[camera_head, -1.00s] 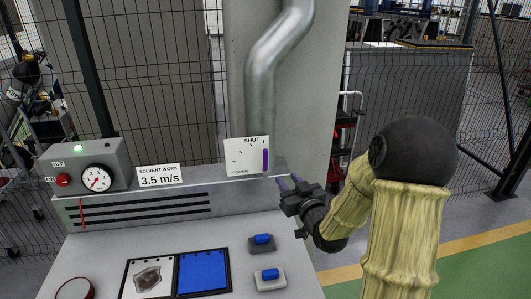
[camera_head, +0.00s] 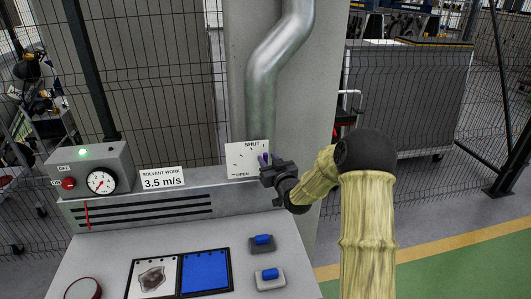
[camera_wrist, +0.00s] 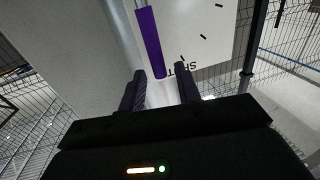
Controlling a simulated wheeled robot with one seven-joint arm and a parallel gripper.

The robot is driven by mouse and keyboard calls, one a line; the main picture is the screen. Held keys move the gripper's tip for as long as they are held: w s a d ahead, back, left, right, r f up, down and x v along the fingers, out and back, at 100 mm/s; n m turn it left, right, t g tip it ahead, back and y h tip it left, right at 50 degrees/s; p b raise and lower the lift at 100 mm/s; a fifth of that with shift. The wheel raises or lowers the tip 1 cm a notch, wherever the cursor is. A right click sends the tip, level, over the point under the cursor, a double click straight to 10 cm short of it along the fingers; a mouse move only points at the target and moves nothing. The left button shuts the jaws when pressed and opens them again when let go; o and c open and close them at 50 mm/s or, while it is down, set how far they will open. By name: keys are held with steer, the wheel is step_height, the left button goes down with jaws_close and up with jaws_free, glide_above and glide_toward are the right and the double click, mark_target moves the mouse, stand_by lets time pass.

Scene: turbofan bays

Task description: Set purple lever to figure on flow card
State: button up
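The purple lever (camera_wrist: 151,42) stands in front of a white plate (camera_head: 238,161) marked SHUT at the top and OPEN at the bottom, with tick marks between. In the head view my gripper (camera_head: 266,164) is at the plate's right side and hides most of the lever. In the wrist view the two fingers of my gripper (camera_wrist: 161,90) are apart, and the lever's end is just beyond the gap between the tips. Whether they touch is unclear. The flow card (camera_head: 162,179) reads "SOLVENT WORK 3.5 m/s".
A grey box with a dial gauge (camera_head: 101,181), a red knob (camera_head: 68,184) and a lit green lamp stands at left. On the bench lie a blue pad (camera_head: 205,271) and two blue-topped blocks (camera_head: 263,241) (camera_head: 270,274). A metal pipe (camera_head: 262,84) rises behind the plate.

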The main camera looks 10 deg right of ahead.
mark_target(266, 157)
steer(key=shift+w+a+p, duration=0.15)
steer(key=shift+w+p, duration=0.05)
steer(key=shift+w, duration=0.55)
steer(key=shift+w+a+p, duration=0.15)
steer(key=shift+w, duration=0.6)
steer(key=shift+c, duration=0.4)
jaws_close()
